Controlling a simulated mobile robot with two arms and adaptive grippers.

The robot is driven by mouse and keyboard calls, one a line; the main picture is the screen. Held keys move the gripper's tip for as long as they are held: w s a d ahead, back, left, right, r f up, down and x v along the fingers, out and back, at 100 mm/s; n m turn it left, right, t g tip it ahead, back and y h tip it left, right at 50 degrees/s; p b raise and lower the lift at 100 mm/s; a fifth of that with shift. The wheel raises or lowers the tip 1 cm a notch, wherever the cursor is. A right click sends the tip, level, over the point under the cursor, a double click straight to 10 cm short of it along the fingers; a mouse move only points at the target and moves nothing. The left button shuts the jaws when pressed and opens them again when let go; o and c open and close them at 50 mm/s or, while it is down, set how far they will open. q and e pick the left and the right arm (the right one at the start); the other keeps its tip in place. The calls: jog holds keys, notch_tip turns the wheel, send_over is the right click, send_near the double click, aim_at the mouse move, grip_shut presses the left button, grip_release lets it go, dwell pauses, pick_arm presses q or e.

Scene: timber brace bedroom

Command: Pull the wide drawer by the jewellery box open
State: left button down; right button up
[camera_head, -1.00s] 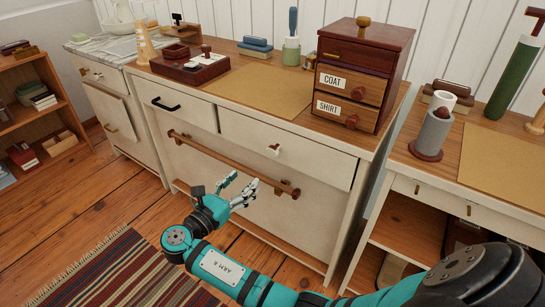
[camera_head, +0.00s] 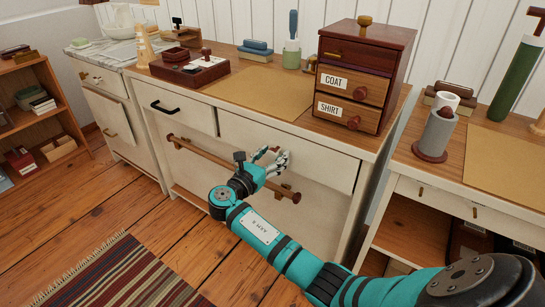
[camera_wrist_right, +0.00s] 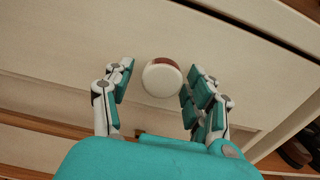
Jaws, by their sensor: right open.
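The wide drawer (camera_head: 325,166) has a cream front, sits under the right part of the wooden top and looks shut. A dark wooden box (camera_head: 365,65) with small drawers labelled COAT and SHIRT stands above it, apparently the jewellery box. My right gripper (camera_head: 272,156) is open in front of the drawer. In the right wrist view, the drawer's round white and brown knob (camera_wrist_right: 162,78) shows between the open fingers (camera_wrist_right: 158,95), with a gap on each side. In the head view the fingers mostly hide the knob. My left gripper is out of view.
A wooden rail (camera_head: 225,165) runs across the front below the drawers, close under my right gripper. A narrower drawer (camera_head: 180,108) with a black handle is to the left. Another desk (camera_head: 450,200) stands at the right. A striped rug (camera_head: 120,280) lies on the floor.

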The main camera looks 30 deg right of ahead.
grip_shut()
dwell(0.3)
